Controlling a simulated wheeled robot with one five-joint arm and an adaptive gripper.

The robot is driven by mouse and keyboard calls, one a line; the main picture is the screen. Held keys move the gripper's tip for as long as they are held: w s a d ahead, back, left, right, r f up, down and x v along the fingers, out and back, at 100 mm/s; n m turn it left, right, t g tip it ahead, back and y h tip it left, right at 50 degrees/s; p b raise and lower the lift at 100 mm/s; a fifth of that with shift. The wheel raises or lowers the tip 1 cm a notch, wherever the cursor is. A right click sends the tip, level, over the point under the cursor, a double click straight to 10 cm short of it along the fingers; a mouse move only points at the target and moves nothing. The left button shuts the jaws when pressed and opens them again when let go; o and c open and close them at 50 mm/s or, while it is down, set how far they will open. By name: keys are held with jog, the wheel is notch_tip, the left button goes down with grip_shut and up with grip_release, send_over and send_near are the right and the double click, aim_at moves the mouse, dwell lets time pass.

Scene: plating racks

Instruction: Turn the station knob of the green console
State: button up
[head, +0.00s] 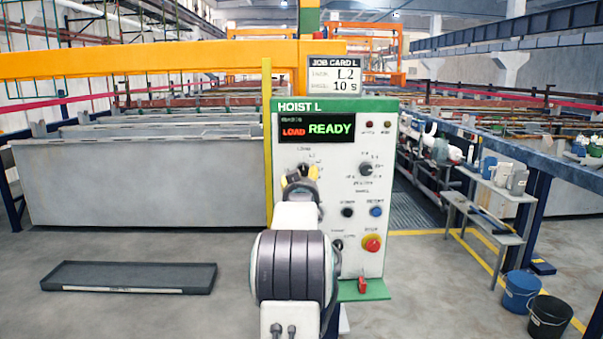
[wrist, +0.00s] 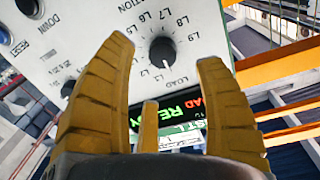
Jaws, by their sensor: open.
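The green console (head: 385,105) has a white panel with green bands, headed HOIST L; its display (head: 318,129) shows LOAD in red and READY in green. The station knob (wrist: 162,51) is black and round, ringed by labels including LOAD, L6, L7, L8 and L9; its small light mark seems to face LOAD. In the head view my gripper (head: 301,178) covers part of the station dial. In the wrist view my open yellow gripper (wrist: 165,58) has a fingertip on each side of the knob, with nothing held. Whether the fingers touch it, I cannot tell.
A job card (head: 334,75) above the console reads L2 and 10 S. A second knob (head: 366,169), a blue button (head: 376,211) and a red stop button (head: 372,243) share the panel. A dark tray (head: 130,263) lies on the floor left; buckets (head: 521,291) stand right.

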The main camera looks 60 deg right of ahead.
aim_at(303, 171)
jog(key=shift+r+p+x, duration=0.25)
jog(key=shift+p+x, duration=0.6)
jog(key=shift+x, duration=1)
jog(key=shift+r+p+x, duration=0.2)
jog(key=shift+p+x, duration=0.6)
jog(key=shift+x, duration=1)
jog(key=c, duration=1.2)
jog(key=shift+m, duration=0.4)
